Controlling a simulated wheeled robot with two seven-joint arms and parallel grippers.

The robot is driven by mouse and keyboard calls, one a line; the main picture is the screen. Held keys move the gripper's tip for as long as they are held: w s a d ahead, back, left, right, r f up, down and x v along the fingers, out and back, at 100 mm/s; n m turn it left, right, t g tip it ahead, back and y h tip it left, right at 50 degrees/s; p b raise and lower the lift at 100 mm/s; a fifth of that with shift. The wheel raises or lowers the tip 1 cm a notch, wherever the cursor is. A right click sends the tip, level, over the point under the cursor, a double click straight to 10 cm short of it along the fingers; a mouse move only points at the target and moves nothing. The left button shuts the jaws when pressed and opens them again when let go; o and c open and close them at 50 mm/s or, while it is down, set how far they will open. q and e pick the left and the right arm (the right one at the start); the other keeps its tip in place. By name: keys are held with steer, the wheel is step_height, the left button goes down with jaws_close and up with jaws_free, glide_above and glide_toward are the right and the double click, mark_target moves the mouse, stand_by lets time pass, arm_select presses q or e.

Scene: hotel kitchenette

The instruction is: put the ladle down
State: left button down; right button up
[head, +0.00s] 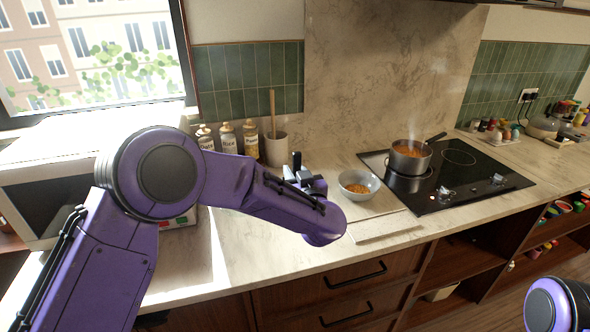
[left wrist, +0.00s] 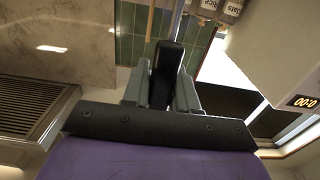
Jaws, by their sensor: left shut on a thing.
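My left gripper (head: 303,180) is above the counter just left of a bowl, with its arm reaching across from the left. It is shut on a black handle, which I take to be the ladle (left wrist: 168,65); in the left wrist view the handle stands between the grey fingers (left wrist: 160,92). In the head view a short dark end of the ladle (head: 296,160) sticks up above the gripper. The ladle's scoop is hidden in both views. My right gripper is out of view; only a purple part of that arm shows at bottom right.
A bowl of orange food (head: 358,184) stands on a pale board (head: 378,207). A steaming pot (head: 410,160) is on the black hob (head: 470,185). Jars (head: 228,138) and a crock with a wooden utensil (head: 275,149) stand behind the gripper. A microwave (head: 45,205) is left.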

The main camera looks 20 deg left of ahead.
arm_select(q)
steer(key=shift+f, duration=0.1)
steer(key=c, duration=0.9)
jaws_free()
steer(key=shift+r, duration=0.2)
steer(key=shift+b+v, duration=1.55)
steer(key=shift+v, duration=4.55)
